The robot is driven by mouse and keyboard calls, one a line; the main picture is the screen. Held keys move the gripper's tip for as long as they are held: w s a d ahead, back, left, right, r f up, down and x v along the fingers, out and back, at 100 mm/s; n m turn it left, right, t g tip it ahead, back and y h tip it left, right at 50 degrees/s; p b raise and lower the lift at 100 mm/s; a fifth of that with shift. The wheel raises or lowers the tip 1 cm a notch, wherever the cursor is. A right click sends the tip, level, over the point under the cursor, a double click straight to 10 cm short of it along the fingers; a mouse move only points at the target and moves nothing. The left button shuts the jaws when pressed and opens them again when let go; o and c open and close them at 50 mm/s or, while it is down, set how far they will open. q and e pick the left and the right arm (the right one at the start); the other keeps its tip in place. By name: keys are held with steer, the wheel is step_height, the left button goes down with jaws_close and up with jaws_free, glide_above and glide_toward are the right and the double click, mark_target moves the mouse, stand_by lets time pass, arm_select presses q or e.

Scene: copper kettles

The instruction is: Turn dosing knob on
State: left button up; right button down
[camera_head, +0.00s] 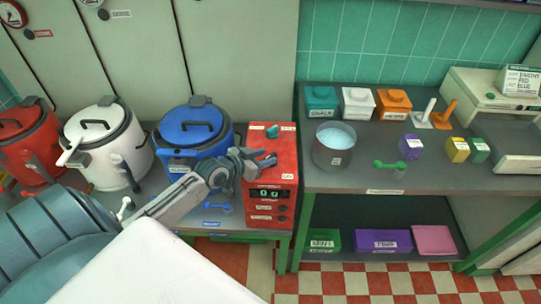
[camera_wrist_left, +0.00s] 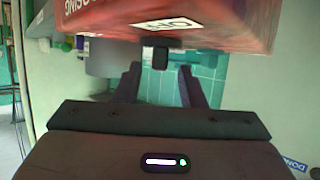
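The red dosing box (camera_head: 283,150) stands at the right end of the kettle bench, with a small display and white labels on its front. My left gripper (camera_head: 268,160) is in front of its upper front face. In the left wrist view the red box (camera_wrist_left: 230,30) fills the top, with its lettering upside down. A small black knob (camera_wrist_left: 160,57) sits below a white label there. The two fingers of my left gripper (camera_wrist_left: 158,70) are apart, on either side of the knob; I cannot tell whether they touch it. My right gripper is not in view.
Blue (camera_head: 196,145), white (camera_head: 128,160) and red (camera_head: 28,158) kettles stand left of the box. The right-hand bench (camera_head: 440,183) holds a steel pot (camera_head: 333,158), coloured containers and a green scoop (camera_head: 389,165).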

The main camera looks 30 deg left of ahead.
mark_target(270, 156)
arm_select(q)
steer(key=shift+x, duration=1.1)
steer(key=shift+w+d+f, duration=0.15)
steer(key=shift+w+d, duration=0.05)
steer(key=shift+w, duration=0.25)
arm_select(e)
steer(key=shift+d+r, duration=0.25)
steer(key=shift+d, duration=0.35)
